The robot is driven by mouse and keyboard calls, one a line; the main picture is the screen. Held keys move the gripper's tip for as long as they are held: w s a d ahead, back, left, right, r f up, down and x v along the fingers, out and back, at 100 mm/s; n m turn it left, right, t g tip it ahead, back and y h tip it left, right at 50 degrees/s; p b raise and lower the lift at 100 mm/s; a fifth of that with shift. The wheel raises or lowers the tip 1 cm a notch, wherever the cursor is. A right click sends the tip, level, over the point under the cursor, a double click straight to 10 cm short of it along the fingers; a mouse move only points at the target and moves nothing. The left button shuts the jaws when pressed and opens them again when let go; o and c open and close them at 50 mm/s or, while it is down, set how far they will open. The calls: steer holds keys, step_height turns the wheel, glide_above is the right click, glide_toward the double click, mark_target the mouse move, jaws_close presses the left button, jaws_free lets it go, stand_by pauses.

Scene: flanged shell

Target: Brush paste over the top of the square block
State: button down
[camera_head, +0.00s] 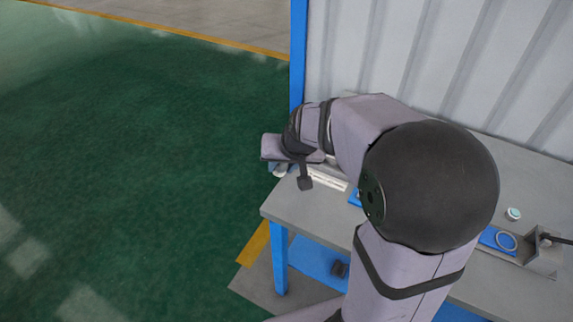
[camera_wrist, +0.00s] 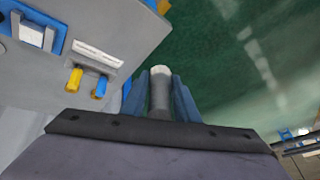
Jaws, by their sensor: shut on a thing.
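My gripper (camera_wrist: 159,84) is shut on a grey cylindrical tool with a pale end, perhaps the brush (camera_wrist: 160,98); its blue fingers lie on both sides of it. In the head view my gripper (camera_head: 279,171) is at the table's left end, small and partly hidden by my wrist. A pale block on a blue holder (camera_wrist: 38,36) shows at the upper left of the wrist view; it may be the square block, but I cannot tell. A small white cup with teal contents (camera_head: 513,214), perhaps the paste, stands on the table at right.
The grey table (camera_head: 290,207) runs along a corrugated wall. A pale rack (camera_wrist: 97,54) near its edge has a yellow handle (camera_wrist: 74,79) and a blue handle (camera_wrist: 100,88). A ring (camera_head: 507,241) lies on a blue pad beside a metal bracket (camera_head: 543,254). Green floor lies open at left.

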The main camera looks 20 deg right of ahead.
steer(key=shift+d+r, duration=0.1)
steer(key=shift+d, duration=0.25)
steer(key=s+d+f+m+g+h+p, duration=0.1)
steer(key=s+d+f+m+h+p, duration=0.2)
steer(key=d, duration=1)
steer(key=s+d+f+m, duration=0.2)
steer(key=d+f+m, duration=0.2)
steer(key=d, duration=0.8)
steer(key=w+d+r+n+y, duration=0.3)
steer(key=w+n, duration=0.2)
steer(key=n, duration=0.2)
steer(key=shift+w+r, duration=0.25)
steer(key=shift+r, duration=0.15)
steer(key=shift+a+f, duration=0.1)
steer(key=shift+f+b, duration=1.3)
steer(key=shift+f, duration=1.1)
steer(key=shift+s+r, duration=0.1)
